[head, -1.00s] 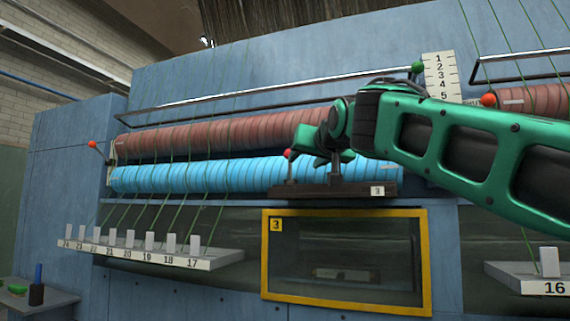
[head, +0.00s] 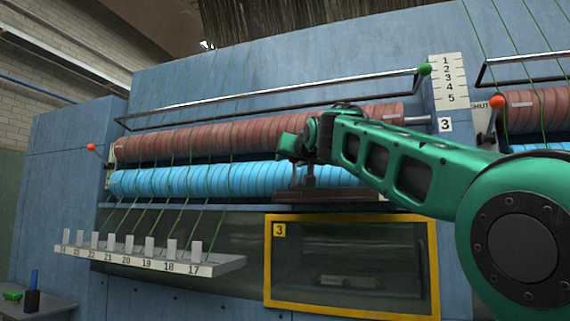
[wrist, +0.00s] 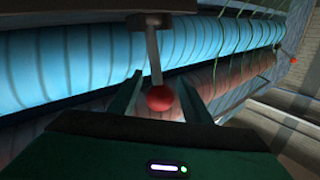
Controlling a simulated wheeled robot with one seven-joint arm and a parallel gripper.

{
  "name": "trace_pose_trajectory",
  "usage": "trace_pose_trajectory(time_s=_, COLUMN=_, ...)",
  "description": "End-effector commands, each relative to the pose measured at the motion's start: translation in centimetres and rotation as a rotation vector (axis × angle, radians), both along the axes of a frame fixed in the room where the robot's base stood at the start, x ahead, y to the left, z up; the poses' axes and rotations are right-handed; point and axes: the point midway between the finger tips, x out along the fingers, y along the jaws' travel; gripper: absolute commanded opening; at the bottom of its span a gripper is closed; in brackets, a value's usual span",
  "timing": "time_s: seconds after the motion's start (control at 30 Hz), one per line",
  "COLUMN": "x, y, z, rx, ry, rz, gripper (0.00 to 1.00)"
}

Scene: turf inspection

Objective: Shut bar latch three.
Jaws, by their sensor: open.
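The bar latch has a dark brown base (head: 335,194) in front of the blue roller, with short posts standing on it. In the wrist view its lever is a grey rod (wrist: 154,50) ending in a red ball (wrist: 160,98). My gripper (wrist: 160,80) is open, with one finger on each side of the rod and ball. I cannot tell whether either finger touches them. In the head view my gripper (head: 290,150) is over the left part of the latch base and hides the red ball.
A blue roller (head: 180,181) and a red-brown roller (head: 190,141) run behind the latch. Below is a yellow-framed window (head: 350,306) marked 3. A numbered shelf (head: 150,257) juts out at left.

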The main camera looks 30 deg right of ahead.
Motion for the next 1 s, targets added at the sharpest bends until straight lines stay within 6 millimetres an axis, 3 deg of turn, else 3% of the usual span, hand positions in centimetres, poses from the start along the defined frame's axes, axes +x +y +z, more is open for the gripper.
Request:
trace_pose_trajectory(time_s=0.4, x=0.7, y=-0.2, z=0.0, rx=0.000, ry=0.000, rz=0.000, gripper=0.44)
trace_pose_trajectory(time_s=0.6, x=0.7, y=-0.2, z=0.0, rx=0.000, ry=0.000, rz=0.000, gripper=0.00)
trace_pose_trajectory(time_s=0.7, x=0.8, y=0.3, z=0.0, rx=0.000, ry=0.001, rz=0.002, gripper=0.00)
trace_pose_trajectory(time_s=1.0, x=0.0, y=-1.5, z=0.0, rx=-0.040, ry=-0.030, rz=-0.020, gripper=0.00)
